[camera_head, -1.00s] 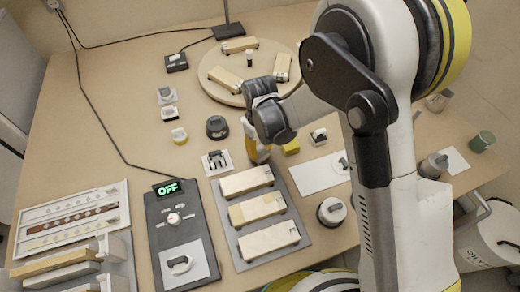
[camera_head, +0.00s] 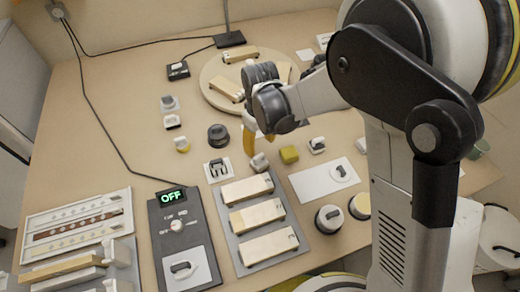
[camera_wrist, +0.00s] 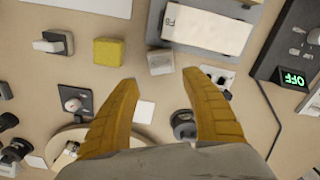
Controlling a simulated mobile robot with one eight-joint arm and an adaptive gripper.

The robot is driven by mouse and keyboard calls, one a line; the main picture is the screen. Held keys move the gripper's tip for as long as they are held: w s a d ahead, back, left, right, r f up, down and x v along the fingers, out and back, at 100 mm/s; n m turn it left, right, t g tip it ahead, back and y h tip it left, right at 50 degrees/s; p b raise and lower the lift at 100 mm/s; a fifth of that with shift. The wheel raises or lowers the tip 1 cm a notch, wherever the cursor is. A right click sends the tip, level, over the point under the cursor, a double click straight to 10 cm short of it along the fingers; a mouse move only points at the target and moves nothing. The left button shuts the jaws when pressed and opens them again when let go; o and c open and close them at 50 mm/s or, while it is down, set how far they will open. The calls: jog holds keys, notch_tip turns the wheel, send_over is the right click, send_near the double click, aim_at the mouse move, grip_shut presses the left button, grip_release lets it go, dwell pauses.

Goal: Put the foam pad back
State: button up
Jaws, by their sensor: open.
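A small yellow block (camera_head: 289,154) that looks like foam sits on the bench right of my gripper; it also shows in the wrist view (camera_wrist: 109,52). A small pale grey block (camera_head: 259,162) lies just left of it and in the wrist view (camera_wrist: 160,62). I cannot tell for certain which is the foam pad. My gripper (camera_wrist: 160,80) points down with yellow fingers spread and nothing between them; the grey block shows just beyond the fingertips. In the head view only part of my gripper (camera_head: 249,142) shows, above and left of the grey block.
A grey tray (camera_head: 239,226) with several pale wooden blocks lies in front. Left of it is a black device (camera_head: 178,222) reading OFF. A white sheet (camera_head: 312,188) with a handled piece lies to the right. A round wooden board (camera_head: 208,82) with blocks stands behind.

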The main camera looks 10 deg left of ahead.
aim_at(260, 157)
jog(key=s+d+r+m+t+y, duration=0.1)
jog(key=d+r+m+t, duration=0.15)
jog(key=d+r, duration=0.6)
jog(key=s+d+r+m+t, duration=0.1)
jog(key=d+r+m, duration=0.2)
jog(key=d+r, duration=0.6)
jog(key=s+d+r+m+t+h, duration=0.1)
jog(key=s+d+r+m+t, duration=0.2)
jog(key=s+d, duration=0.6)
jog(key=d+r+m+p, duration=0.1)
jog(key=d+m, duration=0.1)
jog(key=shift+s+d+r+t, duration=0.35)
